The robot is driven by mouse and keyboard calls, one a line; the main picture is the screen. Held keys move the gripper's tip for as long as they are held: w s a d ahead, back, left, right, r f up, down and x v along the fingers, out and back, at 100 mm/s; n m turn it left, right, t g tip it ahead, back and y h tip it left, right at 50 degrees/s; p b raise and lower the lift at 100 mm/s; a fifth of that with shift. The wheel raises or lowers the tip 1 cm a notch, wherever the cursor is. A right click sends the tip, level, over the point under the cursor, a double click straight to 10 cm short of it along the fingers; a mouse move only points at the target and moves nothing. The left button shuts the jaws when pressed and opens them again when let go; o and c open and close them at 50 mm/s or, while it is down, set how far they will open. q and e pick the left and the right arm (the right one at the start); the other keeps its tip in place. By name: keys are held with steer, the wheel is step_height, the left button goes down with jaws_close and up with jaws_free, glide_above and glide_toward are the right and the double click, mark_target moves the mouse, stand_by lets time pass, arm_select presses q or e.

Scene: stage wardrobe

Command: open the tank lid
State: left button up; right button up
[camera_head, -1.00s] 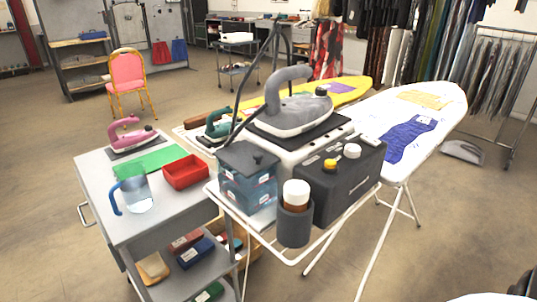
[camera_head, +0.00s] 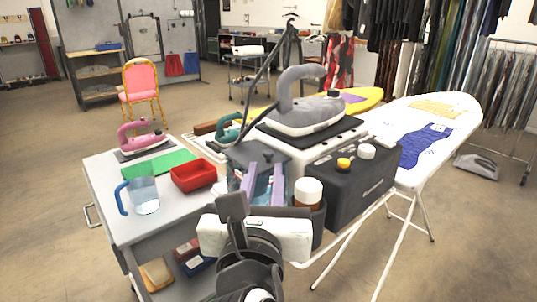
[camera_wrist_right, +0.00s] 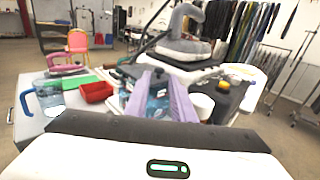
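The water tank is a clear bluish box with a dark grey lid (camera_head: 240,153) and a small dark knob on top. It stands at the front left of the ironing station, and the lid looks closed. My right gripper (camera_head: 265,169) is in front of the tank, its two purple fingers apart with nothing between them. In the right wrist view the fingers (camera_wrist_right: 161,76) point at the tank, whose blue wall (camera_wrist_right: 158,104) shows between them. The fingers and hand hide much of the tank's front. I cannot tell whether they touch it. My left gripper is not in view.
A black control box (camera_head: 352,184) and a white-capped bottle (camera_head: 308,192) stand right of the tank. A large grey iron (camera_head: 305,113) rests behind it. Left is a cart with a red tray (camera_head: 194,177) and a water jug (camera_head: 143,193).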

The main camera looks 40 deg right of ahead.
mark_target(268, 155)
steer(key=b+x, duration=0.1)
steer(key=x, duration=0.7)
steer(key=shift+w+d, duration=0.25)
steer(key=shift+w, duration=0.05)
jaws_close()
